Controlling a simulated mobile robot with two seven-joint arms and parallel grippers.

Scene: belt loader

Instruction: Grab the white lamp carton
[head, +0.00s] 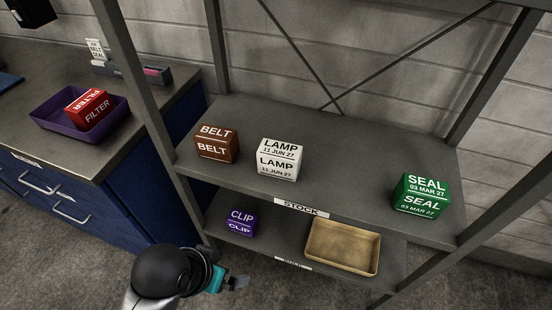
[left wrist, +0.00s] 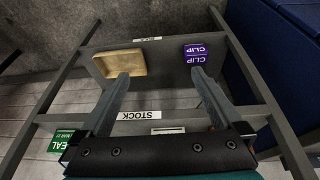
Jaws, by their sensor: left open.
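The white lamp carton (head: 279,160), marked LAMP 11 JUN 27, stands on the upper shelf (head: 330,155), left of its middle and behind the STOCK label. In the left wrist view, a white sliver (left wrist: 168,130) just above the gripper body appears to be this carton, mostly hidden. My left gripper (head: 236,283) is low in front of the rack, below and nearer than the carton. In the left wrist view its two fingers (left wrist: 159,75) are wide apart with nothing between them. My right gripper is not in view.
A brown BELT carton (head: 216,145) stands close left of the lamp carton; a green SEAL carton (head: 421,195) is at the right. The lower shelf holds a purple CLIP carton (head: 241,222) and a tan tray (head: 343,247). Rack posts (head: 140,90) flank the shelves.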

